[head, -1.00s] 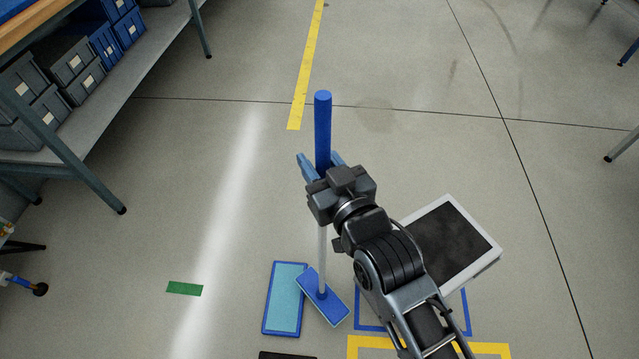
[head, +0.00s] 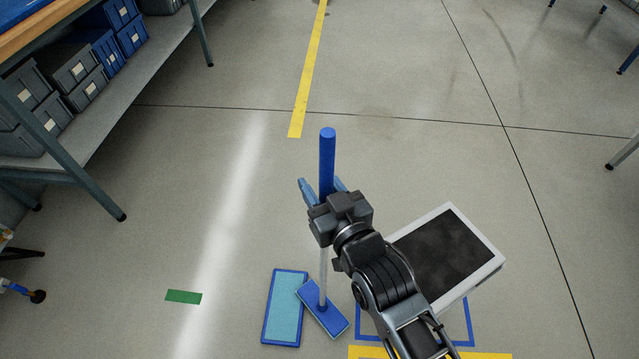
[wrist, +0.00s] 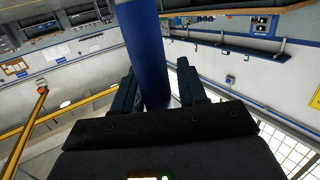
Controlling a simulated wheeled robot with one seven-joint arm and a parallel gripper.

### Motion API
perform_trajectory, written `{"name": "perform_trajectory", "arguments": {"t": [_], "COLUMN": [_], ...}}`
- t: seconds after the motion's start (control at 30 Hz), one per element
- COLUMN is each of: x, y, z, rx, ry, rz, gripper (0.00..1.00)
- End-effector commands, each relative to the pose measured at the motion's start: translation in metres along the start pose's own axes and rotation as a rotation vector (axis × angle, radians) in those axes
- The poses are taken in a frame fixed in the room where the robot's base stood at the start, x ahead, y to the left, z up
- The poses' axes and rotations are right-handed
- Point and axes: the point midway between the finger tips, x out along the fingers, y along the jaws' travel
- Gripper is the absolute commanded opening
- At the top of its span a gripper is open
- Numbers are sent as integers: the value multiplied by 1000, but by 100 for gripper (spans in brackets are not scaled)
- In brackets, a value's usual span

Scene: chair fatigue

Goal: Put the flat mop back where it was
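The flat mop has a thick blue handle (head: 327,160), a thin pale pole and a blue flat head (head: 322,308) at floor level. My gripper (head: 322,187) is around the handle below its top end, with a finger on each side. The handle also stands between my fingers in the wrist view (wrist: 150,55). The fingers look closed on it, though the contact is partly hidden. The mop stands nearly upright. Its head lies at an angle beside a teal pad with a blue border (head: 285,308), overlapping or touching its right edge.
A white tray-like box with a dark top (head: 446,258) lies right of the mop. Blue floor tape (head: 470,322) and yellow tape (head: 485,355) are partly behind my arm. A green strip (head: 183,297) lies left. A shelf with bins (head: 60,80) stands upper left.

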Motion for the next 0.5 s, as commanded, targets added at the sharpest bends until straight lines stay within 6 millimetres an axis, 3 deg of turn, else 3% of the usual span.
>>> {"name": "perform_trajectory", "arguments": {"t": [0.2, 0.5], "x": [0, 0], "y": [0, 0], "z": [-1, -2], "rx": [0, 0], "ry": [0, 0], "rz": [-1, -1], "gripper": [63, 63]}}
